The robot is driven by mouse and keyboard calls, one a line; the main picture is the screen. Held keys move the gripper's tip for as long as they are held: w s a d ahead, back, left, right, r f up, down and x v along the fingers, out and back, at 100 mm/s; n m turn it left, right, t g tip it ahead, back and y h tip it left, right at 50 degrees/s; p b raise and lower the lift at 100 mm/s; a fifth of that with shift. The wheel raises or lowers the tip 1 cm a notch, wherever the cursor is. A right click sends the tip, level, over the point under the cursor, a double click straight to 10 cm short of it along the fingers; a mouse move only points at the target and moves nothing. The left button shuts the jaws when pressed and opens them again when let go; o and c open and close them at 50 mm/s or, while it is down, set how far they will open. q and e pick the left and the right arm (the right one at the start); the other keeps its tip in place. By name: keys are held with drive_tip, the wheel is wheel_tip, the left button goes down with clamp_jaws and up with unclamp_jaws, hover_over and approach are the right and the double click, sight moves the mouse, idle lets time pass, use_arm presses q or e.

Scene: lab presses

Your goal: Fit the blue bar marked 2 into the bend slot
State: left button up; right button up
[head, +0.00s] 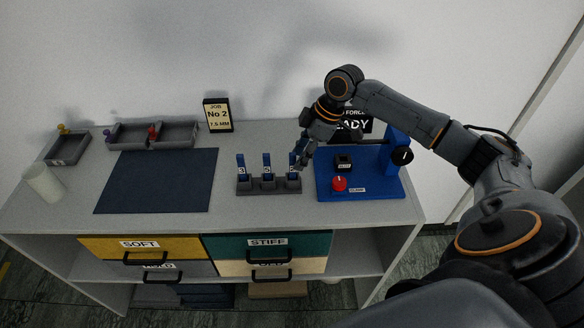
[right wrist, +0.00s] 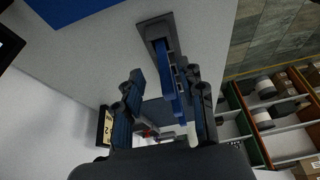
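Three upright blue bars stand in a dark rack (head: 270,187): a left bar (head: 241,164), a middle bar (head: 267,163) and a right bar (head: 292,162). Their labels are too small to read surely, and the right one is partly covered. My right gripper (head: 301,156) is at the right bar. In the right wrist view my right gripper (right wrist: 166,108) has its fingers apart, with blue bars (right wrist: 164,72) showing between them, nearer the right-hand finger. The blue press (head: 383,185) stands right of the rack, with a small black slotted block (head: 343,161) on it. My left gripper is out of view.
A red button (head: 339,184) is on the press's front. A sign (head: 217,115) reads Job No 2, 7.5 MM. A dark mat (head: 157,181), grey trays (head: 152,135) and a white cup (head: 43,182) lie to the left. Labelled drawers (head: 267,245) sit below the top.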

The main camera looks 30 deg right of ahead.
sight(292, 167)
drive_tip(key=shift+a+f+p, duration=0.6)
drive_tip(key=shift+a+f, duration=0.1)
drive_tip(key=shift+f, duration=0.15)
drive_tip(key=x, duration=0.2)
drive_tip(key=shift+w+f, duration=0.15)
drive_tip(key=shift+f, duration=0.15)
clamp_jaws()
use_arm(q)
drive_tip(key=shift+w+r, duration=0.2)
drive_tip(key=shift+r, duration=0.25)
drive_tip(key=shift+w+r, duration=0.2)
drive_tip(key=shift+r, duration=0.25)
